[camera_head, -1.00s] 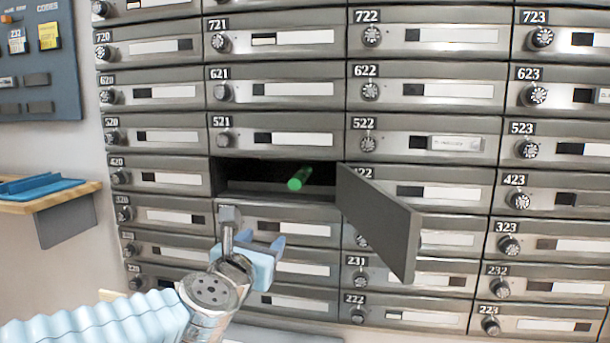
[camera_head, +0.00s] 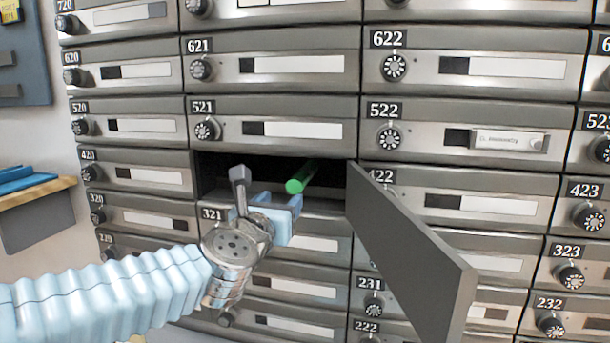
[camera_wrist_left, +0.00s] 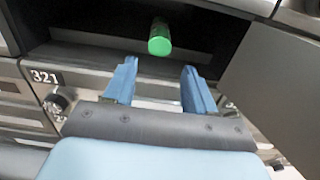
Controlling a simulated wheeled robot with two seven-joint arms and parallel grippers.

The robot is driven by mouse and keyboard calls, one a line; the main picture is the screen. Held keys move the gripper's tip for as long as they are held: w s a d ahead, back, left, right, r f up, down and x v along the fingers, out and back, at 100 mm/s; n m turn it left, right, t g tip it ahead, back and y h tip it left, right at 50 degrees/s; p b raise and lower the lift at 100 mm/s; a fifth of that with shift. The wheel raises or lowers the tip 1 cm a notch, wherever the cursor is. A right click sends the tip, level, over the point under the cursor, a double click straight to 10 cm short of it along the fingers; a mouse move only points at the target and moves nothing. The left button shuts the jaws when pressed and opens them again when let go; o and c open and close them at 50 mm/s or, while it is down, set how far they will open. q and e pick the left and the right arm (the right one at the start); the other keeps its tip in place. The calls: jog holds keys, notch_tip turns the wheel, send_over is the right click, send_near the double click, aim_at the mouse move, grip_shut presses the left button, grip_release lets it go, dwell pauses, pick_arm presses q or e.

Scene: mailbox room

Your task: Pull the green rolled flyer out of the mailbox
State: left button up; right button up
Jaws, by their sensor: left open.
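The green rolled flyer (camera_head: 300,179) lies in the open mailbox (camera_head: 222,172), its round end facing out near the front opening. It also shows in the left wrist view (camera_wrist_left: 160,38), above and between the fingers but beyond their tips. My left gripper (camera_head: 281,202) is open and empty, just below and in front of the opening. In the left wrist view its two blue fingers (camera_wrist_left: 160,78) point toward the compartment, apart from the flyer. The flyer's far end is in the dark inside. My right gripper is not in view.
The mailbox door (camera_head: 412,262) hangs open to the right of the compartment and sticks out toward me. Closed, numbered mailboxes surround the opening. A wooden shelf (camera_head: 40,194) with a blue item (camera_head: 25,176) is at the far left.

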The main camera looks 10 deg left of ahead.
aim_at(294, 184)
pick_arm(q)
jog(key=w, duration=1)
jog(key=shift+w+d, duration=0.1)
jog(key=shift+d, duration=0.05)
jog(key=c, duration=0.9)
jog(key=shift+o, duration=0.2)
jog(key=shift+r, duration=0.2)
jog(key=shift+r, duration=0.1)
